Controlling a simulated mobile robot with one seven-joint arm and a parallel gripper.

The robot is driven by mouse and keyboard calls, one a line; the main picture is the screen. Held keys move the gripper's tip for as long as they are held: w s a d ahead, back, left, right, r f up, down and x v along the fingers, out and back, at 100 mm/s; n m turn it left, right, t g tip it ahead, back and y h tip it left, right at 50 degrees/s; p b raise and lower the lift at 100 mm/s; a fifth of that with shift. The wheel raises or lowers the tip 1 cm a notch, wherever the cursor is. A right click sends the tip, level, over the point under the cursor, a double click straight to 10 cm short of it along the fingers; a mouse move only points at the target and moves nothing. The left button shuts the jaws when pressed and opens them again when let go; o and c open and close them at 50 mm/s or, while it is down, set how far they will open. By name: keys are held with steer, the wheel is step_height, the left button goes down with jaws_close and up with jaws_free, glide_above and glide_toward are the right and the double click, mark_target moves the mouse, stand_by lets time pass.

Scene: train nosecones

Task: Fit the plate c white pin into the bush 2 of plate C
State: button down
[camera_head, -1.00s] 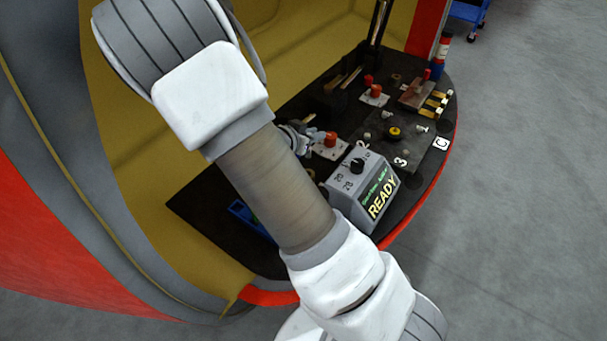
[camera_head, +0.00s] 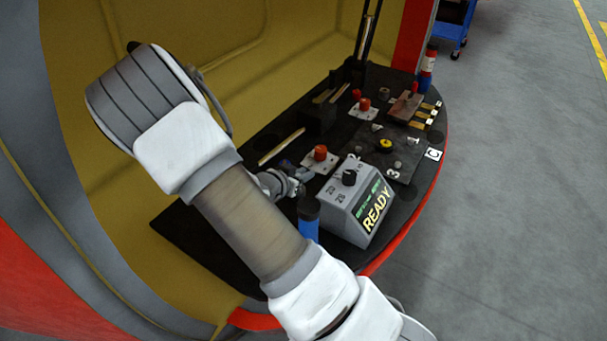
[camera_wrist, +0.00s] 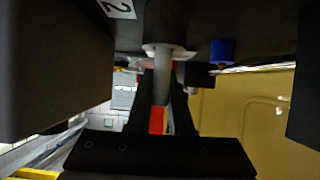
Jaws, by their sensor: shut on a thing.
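Plate C (camera_head: 408,160) is a dark plate on the black desk, with a yellow knob, small light bushes or pins and the labels C, 3 and 2. Bush 2 is not clearly visible near the label 2 (camera_head: 358,157). My gripper (camera_head: 297,180) is left of the READY box, apart from plate C and partly covered by my arm. In the wrist view, my gripper (camera_wrist: 164,78) is shut on the pale white pin (camera_wrist: 161,88). A pale flange shows at its upper end, and orange and yellow lie lower between the fingers. I cannot tell whether the flange belongs to the pin.
The grey READY box (camera_head: 358,205) stands close right of my gripper. A blue cylinder (camera_head: 308,215) stands in front, and a red knob on a white plate (camera_head: 320,155) lies behind. A wooden stick (camera_head: 281,147) lies farther back. The wrist view shows a blue piece (camera_wrist: 222,52).

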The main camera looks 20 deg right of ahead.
steer(key=c, duration=0.8)
jaws_free()
steer(key=shift+f, duration=0.1)
